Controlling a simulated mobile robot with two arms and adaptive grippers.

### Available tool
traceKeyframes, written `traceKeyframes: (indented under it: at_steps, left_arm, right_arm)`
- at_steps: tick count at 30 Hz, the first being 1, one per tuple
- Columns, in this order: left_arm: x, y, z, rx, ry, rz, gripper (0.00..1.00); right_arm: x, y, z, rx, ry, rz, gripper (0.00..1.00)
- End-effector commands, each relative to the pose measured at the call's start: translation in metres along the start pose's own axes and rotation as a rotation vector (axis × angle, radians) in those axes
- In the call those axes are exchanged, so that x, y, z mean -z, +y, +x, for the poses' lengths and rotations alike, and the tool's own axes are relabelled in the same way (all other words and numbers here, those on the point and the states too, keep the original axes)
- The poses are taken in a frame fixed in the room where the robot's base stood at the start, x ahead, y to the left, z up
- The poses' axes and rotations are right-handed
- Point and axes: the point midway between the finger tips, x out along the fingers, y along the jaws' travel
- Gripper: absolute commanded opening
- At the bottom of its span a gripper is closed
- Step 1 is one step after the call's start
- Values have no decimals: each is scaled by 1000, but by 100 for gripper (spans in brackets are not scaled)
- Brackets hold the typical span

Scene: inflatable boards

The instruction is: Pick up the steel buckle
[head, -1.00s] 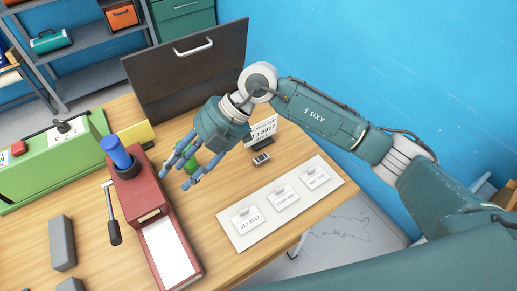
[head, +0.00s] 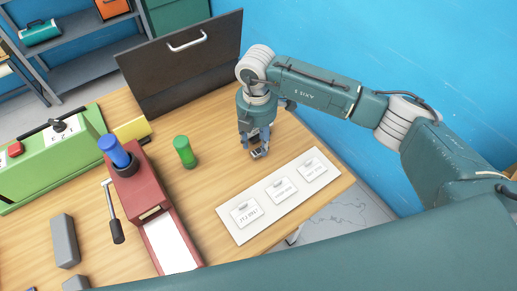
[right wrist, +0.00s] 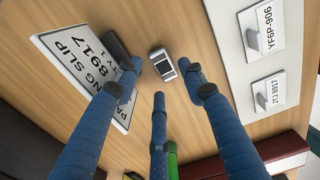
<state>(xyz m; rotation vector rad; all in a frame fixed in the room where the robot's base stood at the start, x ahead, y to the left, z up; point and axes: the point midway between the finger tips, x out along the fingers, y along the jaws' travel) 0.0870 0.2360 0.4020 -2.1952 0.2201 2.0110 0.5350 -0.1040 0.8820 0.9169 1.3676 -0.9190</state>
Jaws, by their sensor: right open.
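The steel buckle (right wrist: 162,64) lies on the wooden table, a small silver frame with a dark opening. In the head view it (head: 260,153) shows only partly, under my right gripper. My right gripper (head: 256,148) points down over it. In the right wrist view its blue fingers (right wrist: 160,78) are spread, with the buckle between and slightly beyond the tips. The gripper is open and holds nothing. I cannot tell whether a finger touches the buckle. My left gripper is not in view.
A white board with labelled cards (head: 238,226) lies to the right. A green cylinder (head: 184,151), a red press (head: 139,185) and a dark upright panel (head: 180,70) stand nearby.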

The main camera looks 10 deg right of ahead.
Motion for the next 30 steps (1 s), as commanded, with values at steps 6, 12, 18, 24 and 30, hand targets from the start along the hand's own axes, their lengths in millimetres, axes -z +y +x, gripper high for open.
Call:
traceKeyframes:
  at_steps: [6, 12, 18, 24, 30]
  left_arm:
    - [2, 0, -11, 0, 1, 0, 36]
    - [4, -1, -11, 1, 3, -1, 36]
    - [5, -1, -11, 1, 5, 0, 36]
    - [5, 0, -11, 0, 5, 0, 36]
    - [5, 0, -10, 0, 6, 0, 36]
  right_arm:
    - [0, 0, 26, 1, 0, 1, 41]
    - [0, 0, 29, -1, 1, 0, 41]
    - [0, 0, 29, -1, 1, 0, 13]
    - [0, 0, 28, -1, 1, 0, 8]
    - [0, 1, 28, -1, 1, 0, 8]
